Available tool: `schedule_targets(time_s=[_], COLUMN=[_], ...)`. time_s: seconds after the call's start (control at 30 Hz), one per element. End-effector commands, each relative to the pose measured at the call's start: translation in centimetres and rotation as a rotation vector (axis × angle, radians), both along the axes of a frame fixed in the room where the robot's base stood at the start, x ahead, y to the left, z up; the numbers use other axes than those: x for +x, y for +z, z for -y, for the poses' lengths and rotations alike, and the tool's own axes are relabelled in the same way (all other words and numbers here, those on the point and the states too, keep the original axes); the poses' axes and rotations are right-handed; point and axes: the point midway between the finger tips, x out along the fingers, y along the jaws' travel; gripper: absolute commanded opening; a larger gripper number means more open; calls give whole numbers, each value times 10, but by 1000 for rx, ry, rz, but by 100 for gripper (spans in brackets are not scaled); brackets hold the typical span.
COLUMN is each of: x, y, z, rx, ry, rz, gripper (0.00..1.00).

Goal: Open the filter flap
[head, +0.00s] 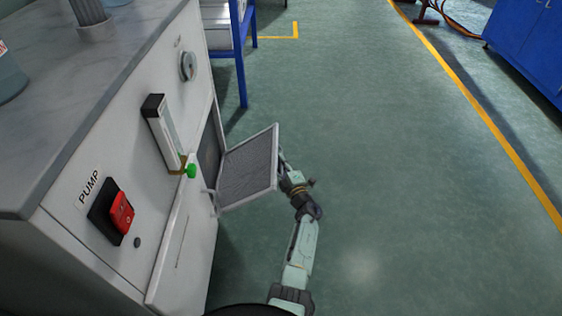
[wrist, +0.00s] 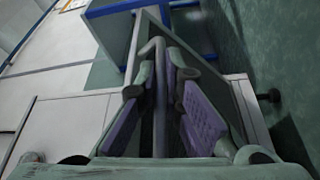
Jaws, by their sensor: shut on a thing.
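The filter flap (head: 249,170) is a framed grey mesh panel on the side of the white pump cabinet (head: 180,225). It stands swung out from the cabinet, with the dark filter opening (head: 209,147) showing behind it. My gripper (head: 283,163) is at the flap's outer edge, on its right side. In the wrist view my gripper (wrist: 162,100) has its purple-padded fingers on both sides of the flap's edge (wrist: 158,60), shut on it. The exact contact of the fingertips is partly hidden in the head view.
The cabinet front carries a red PUMP switch (head: 122,213), a gauge tube with a green knob (head: 191,171) and a round dial (head: 188,66). A blue-legged rack (head: 241,75) stands behind the flap. The green floor (head: 380,180) to the right is clear.

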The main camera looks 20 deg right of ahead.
Motion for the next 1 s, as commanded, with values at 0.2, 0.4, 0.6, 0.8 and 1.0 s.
schedule_targets(time_s=[0.2, 0.4, 0.6, 0.8, 1.0], x=[1, 1, 1, 4, 10], y=[1, 1, 5, 27, 55], z=[-1, -1, -2, -11, -31], rx=[-1, -2, -7, -64, -128], ry=[3, 2, 2, 3, 4], rz=[2, 2, 0, -17, -40], gripper=[12, 16, 16, 16, 16])
